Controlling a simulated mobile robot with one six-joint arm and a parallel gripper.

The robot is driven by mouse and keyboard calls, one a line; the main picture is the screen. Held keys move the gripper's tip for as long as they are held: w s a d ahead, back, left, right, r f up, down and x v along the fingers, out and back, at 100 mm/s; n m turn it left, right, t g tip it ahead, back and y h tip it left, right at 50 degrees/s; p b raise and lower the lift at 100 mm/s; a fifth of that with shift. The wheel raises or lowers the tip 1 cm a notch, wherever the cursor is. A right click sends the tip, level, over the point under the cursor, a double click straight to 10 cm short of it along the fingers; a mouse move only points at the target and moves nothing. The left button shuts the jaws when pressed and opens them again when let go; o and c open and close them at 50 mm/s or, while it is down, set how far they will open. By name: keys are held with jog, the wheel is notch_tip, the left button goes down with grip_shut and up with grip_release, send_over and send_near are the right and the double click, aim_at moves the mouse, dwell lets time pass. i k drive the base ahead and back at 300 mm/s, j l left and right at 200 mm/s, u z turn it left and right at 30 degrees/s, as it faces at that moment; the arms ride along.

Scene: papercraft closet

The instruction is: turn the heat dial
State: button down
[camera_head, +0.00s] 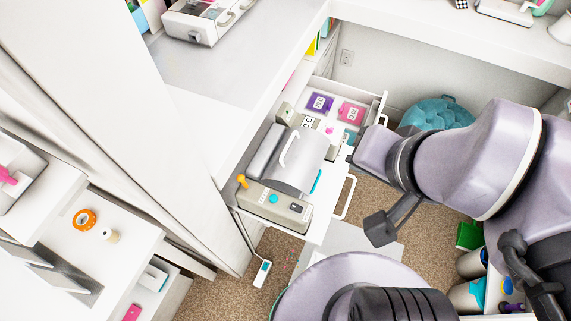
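A grey machine (285,160) with a curved cover and a white handle sits on a pulled-out white shelf or drawer. Its front panel has a round teal knob (272,199) and a small dark display. An orange-topped lever or knob (241,181) stands at its left end. No label marks which of these is the heat dial. My gripper (370,170) is at the end of my lilac arm, to the right of the machine and apart from the knobs. Its fingers do not show clearly, and I see nothing held in it.
An open drawer (336,87) with purple and pink packets lies behind the machine. A white loop handle (345,197) sticks out to its right. A teal pouf (437,114) stands by the wall. A white counter (205,75) and tall panel bound the left. A small device (262,272) hangs below.

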aim_at(330, 130)
jog(key=i+l+u, duration=0.8)
jog(key=l+u, duration=0.25)
jog(key=l, duration=0.25)
jog(key=i+l+u, duration=0.3)
jog(key=l, duration=0.15)
jog(key=k+j+z, duration=0.55)
jog(key=z, duration=0.2)
jog(key=k, duration=0.1)
